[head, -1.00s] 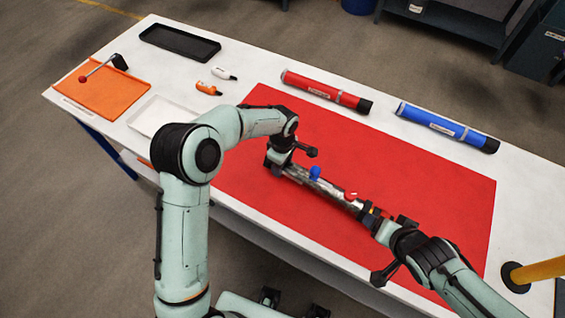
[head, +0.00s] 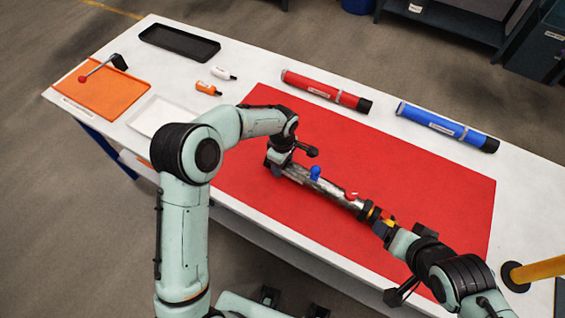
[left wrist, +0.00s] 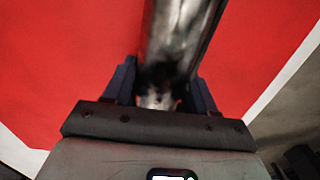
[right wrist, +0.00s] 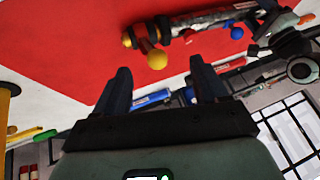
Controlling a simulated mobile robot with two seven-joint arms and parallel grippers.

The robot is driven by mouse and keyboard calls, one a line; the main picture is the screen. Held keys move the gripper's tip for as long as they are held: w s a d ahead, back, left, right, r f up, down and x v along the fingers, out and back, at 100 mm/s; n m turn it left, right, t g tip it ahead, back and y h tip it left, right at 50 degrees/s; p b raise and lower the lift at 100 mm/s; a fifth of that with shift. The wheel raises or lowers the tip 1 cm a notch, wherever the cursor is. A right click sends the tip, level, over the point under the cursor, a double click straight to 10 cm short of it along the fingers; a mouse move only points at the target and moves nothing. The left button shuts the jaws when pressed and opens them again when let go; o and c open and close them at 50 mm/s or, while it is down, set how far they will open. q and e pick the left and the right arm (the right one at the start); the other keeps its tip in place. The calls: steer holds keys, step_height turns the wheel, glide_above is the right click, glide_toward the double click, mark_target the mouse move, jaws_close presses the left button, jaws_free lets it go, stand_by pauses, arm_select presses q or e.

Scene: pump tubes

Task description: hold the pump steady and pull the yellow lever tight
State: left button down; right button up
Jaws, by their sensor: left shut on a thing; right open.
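The pump is a silver tube (head: 325,186) with a blue knob (head: 316,172) and a red knob (head: 351,196), lying aslant above or on the red mat. My left gripper (head: 282,168) is shut on its far-left end; the left wrist view shows the metal tube (left wrist: 180,35) between the fingers. The yellow lever (head: 389,222) is at the pump's near-right end. In the right wrist view its round yellow knob (right wrist: 157,60) shows just beyond the fingertips. My right gripper (right wrist: 159,68) is open and empty, apart from the lever as far as I can tell.
The red mat (head: 430,185) covers the middle of the white table. A red tube (head: 318,91) and a blue tube (head: 440,126) lie along the back. An orange tray (head: 105,98), white tray (head: 150,118) and black tray (head: 180,42) are at left. A yellow post (head: 540,271) stands at right.

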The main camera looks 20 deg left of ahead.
arm_select(q)
steer(key=shift+c, duration=1.3)
jaws_free()
step_height(320, 180, up, 12)
steer(key=shift+r, duration=0.1)
